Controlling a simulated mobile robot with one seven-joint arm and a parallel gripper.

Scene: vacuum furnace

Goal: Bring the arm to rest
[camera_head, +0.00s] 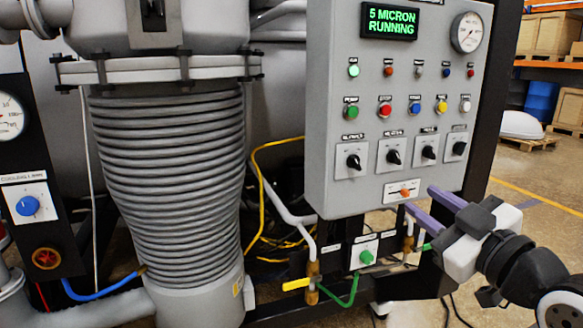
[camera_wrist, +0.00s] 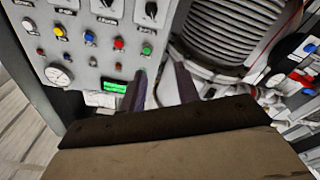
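My gripper (camera_head: 420,198) is at the lower right of the head view, its two purple fingers pointing left toward the lower part of the grey control panel (camera_head: 325,110). The fingers are apart with nothing visible between them. In the wrist view the gripper (camera_wrist: 160,72) also shows a gap between its fingers, and the panel (camera_wrist: 75,35) appears upside down. One fingertip appears close to the slider with the orange knob (camera_head: 405,193); I cannot tell whether they touch. The display (camera_head: 390,22) reads "5 MICRON RUNNING".
A ribbed grey column (camera_head: 170,170) stands left of the panel. Below the panel are a green knob (camera_head: 367,257), a yellow-handled valve (camera_head: 296,285) and hoses. A round gauge (camera_head: 468,32) is at the panel's upper right. Open floor (camera_head: 540,175) lies to the right, with crates beyond.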

